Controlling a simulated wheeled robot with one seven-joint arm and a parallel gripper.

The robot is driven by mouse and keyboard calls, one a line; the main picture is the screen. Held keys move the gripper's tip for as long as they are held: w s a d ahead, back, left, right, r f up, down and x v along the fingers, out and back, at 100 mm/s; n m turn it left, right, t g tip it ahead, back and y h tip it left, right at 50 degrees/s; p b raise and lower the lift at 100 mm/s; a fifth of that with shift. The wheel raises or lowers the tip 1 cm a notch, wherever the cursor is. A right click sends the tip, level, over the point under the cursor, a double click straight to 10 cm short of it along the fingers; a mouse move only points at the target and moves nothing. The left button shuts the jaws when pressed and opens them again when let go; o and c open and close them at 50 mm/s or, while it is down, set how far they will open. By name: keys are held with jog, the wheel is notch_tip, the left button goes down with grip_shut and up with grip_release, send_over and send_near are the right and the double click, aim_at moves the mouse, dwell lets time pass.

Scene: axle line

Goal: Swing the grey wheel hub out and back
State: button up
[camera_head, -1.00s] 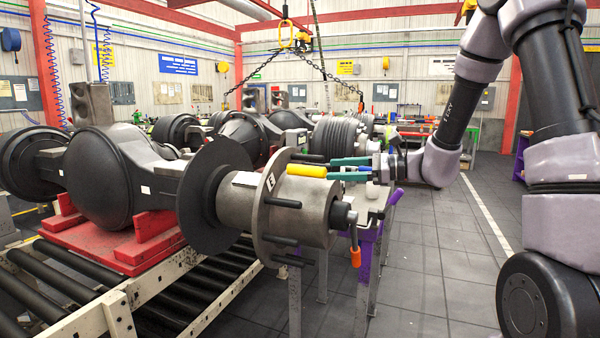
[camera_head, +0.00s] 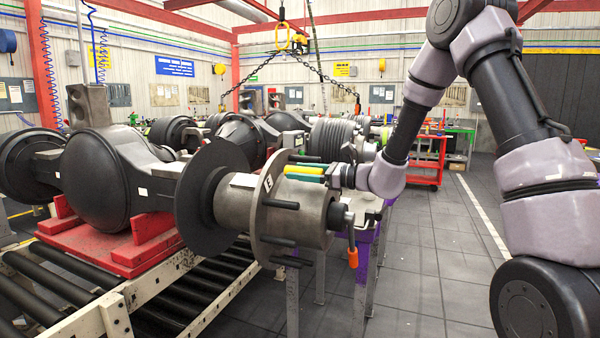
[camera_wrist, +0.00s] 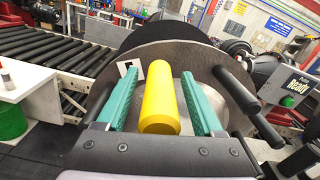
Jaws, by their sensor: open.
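The grey wheel hub (camera_head: 300,205) sits on the near end of the axle, with a round flange (camera_head: 268,205) and several dark studs. A yellow handle (camera_head: 302,169) sticks out from the flange side. My gripper (camera_head: 306,172) is at the handle with its teal fingers open. In the wrist view, my gripper (camera_wrist: 158,76) has one finger on each side of the yellow handle (camera_wrist: 158,100), with a visible gap at both sides. The hub's grey face (camera_wrist: 210,88) shows behind the fingers, partly hidden by them.
The black axle housing (camera_head: 98,185) rests on red supports (camera_head: 150,225) above a roller conveyor (camera_head: 60,285). An orange-handled tool (camera_head: 352,256) hangs beside the hub's end. A purple-legged stand (camera_head: 363,262) is close behind. A green "Ready" panel (camera_wrist: 287,101) shows at right.

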jog(key=shift+w+a, duration=0.1)
jog(key=shift+a, duration=0.1)
jog(key=shift+c, duration=0.3)
grip_shut()
dwell(1.1)
